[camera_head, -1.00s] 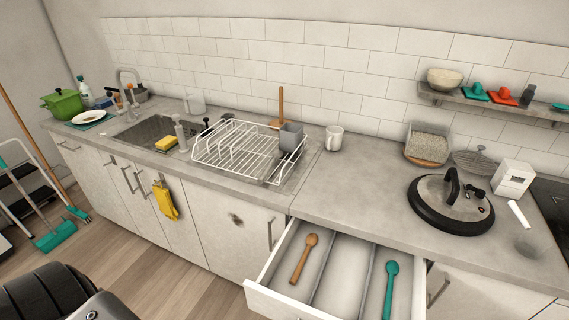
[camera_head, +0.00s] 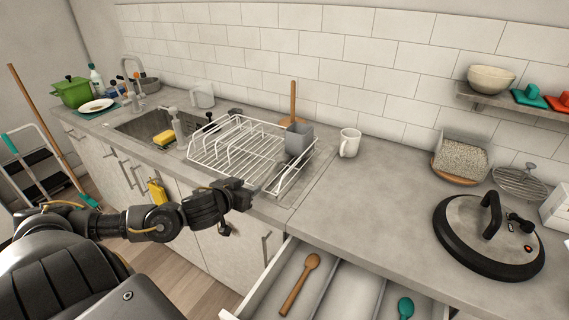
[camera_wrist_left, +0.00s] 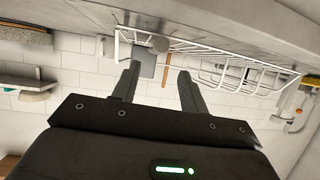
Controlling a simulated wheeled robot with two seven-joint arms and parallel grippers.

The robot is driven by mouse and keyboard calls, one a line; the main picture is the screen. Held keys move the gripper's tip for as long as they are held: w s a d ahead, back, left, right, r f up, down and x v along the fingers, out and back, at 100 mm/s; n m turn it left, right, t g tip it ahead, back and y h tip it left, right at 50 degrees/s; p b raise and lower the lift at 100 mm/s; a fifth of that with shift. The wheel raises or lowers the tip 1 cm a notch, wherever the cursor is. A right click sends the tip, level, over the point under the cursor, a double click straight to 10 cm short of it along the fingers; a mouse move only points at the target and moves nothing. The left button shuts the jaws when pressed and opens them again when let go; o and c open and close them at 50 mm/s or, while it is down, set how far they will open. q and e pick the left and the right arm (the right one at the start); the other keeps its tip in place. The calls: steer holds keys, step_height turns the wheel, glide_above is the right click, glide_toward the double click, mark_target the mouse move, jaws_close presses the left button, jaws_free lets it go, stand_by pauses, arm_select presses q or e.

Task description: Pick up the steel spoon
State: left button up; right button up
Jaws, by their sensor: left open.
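I cannot make out a steel spoon in either view. A wooden spoon (camera_head: 300,284) and a teal spoon (camera_head: 405,307) lie in separate compartments of the open drawer (camera_head: 336,290). My left gripper (camera_head: 240,198) is in front of the counter edge, below and in front of the white wire rack (camera_head: 232,150). It is open and empty. In the left wrist view its two fingers (camera_wrist_left: 158,72) are spread apart, with the grey utensil cup (camera_wrist_left: 146,66) and the rack beyond them. The cup also shows in the head view (camera_head: 299,138), at the rack's right end. My right gripper is not in view.
A white mug (camera_head: 349,143) stands right of the rack. A pan lid (camera_head: 488,237) lies on the right of the counter. The sink (camera_head: 150,126) is left of the rack. The counter between mug and lid is clear. The open drawer juts out below.

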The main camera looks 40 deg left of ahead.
mark_target(265, 176)
arm_select(q)
steer(key=shift+w+d+r, duration=0.25)
steer(key=shift+r, duration=0.05)
steer(key=shift+s+a+r, duration=0.15)
steer(key=shift+r, duration=0.05)
steer(key=x, duration=0.3)
steer(key=shift+w+f+p, duration=0.15)
steer(key=shift+w+p, duration=0.15)
steer(key=shift+p, duration=0.05)
steer(key=shift+w+a+f, duration=0.1)
steer(key=shift+w+f, duration=0.3)
steer(key=shift+w, duration=0.25)
steer(key=shift+w+a, duration=0.1)
steer(key=shift+w, duration=0.2)
steer(key=p+x, duration=0.1)
steer(key=x, duration=0.3)
steer(key=shift+s, duration=0.1)
steer(key=shift+w+a+f, duration=0.1)
steer(key=shift+w+f, duration=0.15)
steer(key=shift+w, duration=0.05)
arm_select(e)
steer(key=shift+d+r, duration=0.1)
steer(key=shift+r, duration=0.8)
